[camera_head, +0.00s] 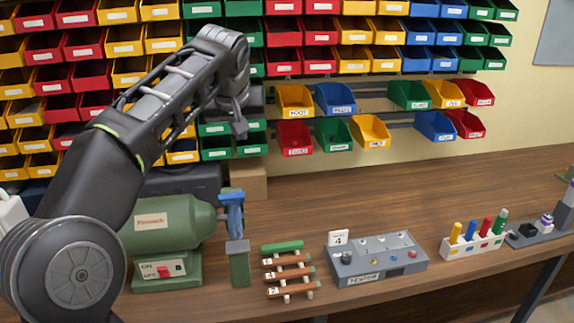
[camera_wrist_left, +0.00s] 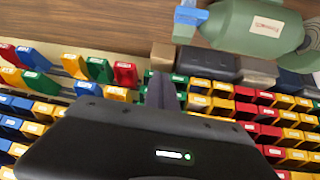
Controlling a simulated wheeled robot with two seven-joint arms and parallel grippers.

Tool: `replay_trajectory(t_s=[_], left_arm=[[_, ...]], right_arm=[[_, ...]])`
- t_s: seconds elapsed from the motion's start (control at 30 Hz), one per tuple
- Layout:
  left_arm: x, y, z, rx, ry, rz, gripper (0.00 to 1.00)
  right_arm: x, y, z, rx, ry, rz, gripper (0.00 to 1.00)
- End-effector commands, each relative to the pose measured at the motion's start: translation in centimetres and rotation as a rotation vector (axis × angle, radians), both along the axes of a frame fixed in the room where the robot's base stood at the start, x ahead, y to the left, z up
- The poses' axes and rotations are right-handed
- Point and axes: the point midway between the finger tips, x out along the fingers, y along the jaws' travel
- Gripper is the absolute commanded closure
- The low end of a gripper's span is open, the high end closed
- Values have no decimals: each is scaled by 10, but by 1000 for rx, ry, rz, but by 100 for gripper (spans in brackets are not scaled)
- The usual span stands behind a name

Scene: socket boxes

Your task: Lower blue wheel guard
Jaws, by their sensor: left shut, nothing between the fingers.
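The green bench grinder (camera_head: 168,226) stands on the wooden bench, with a switch box at its base. The blue wheel guard (camera_head: 231,197) is at the upper right end of the grinder, above a blue-grey part. The guard also shows at the top of the left wrist view (camera_wrist_left: 190,16). My left gripper (camera_head: 240,128) is above the guard and apart from it, in front of the bins. Its fingers are together and empty, and they show in the wrist view (camera_wrist_left: 163,92). My right gripper is out of view.
A green post (camera_head: 238,264) stands just right of the grinder. Further right are a rack of brown rods (camera_head: 289,272), a grey tester box (camera_head: 375,258) and a white holder with coloured pegs (camera_head: 472,246). Coloured bins (camera_head: 295,137) line the wall behind. A cardboard box (camera_head: 248,183) stands behind the guard.

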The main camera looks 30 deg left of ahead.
Motion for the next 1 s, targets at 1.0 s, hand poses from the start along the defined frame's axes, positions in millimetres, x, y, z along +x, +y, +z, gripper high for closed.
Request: replay_trajectory(t_s=[1.0], left_arm=[[-14,27,-62,-39,131,133,100]], right_arm=[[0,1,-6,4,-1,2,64]])
